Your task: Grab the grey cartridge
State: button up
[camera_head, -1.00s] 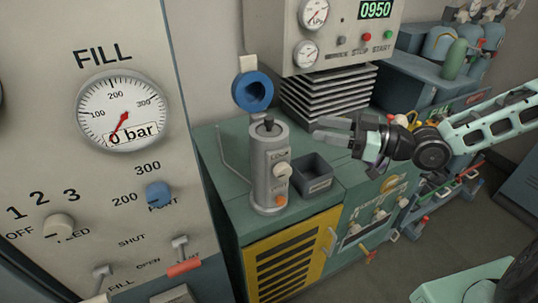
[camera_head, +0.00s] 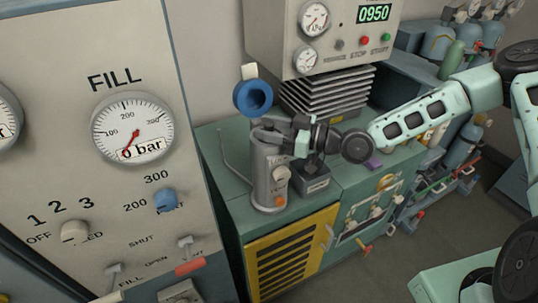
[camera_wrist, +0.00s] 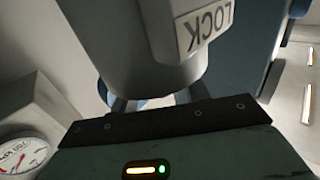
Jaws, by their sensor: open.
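A grey upright cylinder (camera_head: 268,180), the likeliest grey cartridge in view, stands on the green bench with a pale knob and an orange knob on its front. In the wrist view the grey cylinder (camera_wrist: 135,40) fills the upper middle, with an upside-down LOCK label (camera_wrist: 205,28). My gripper (camera_head: 268,131) is open at the cylinder's top, coming in from the right. In the wrist view its fingers (camera_wrist: 160,100) show spread at the cylinder's near end. The cylinder's top is largely hidden by my gripper, and I cannot tell whether they touch.
A small dark grey open box (camera_head: 314,186) stands right of the cylinder, partly hidden by my gripper. A blue ring (camera_head: 239,97) hangs behind on the wall. The fill panel (camera_head: 140,60) stands close on the left. A purple item (camera_head: 374,162) lies on the bench to the right.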

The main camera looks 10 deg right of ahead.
jog(key=shift+a, duration=0.1)
grip_shut()
jog(key=shift+r, duration=0.15)
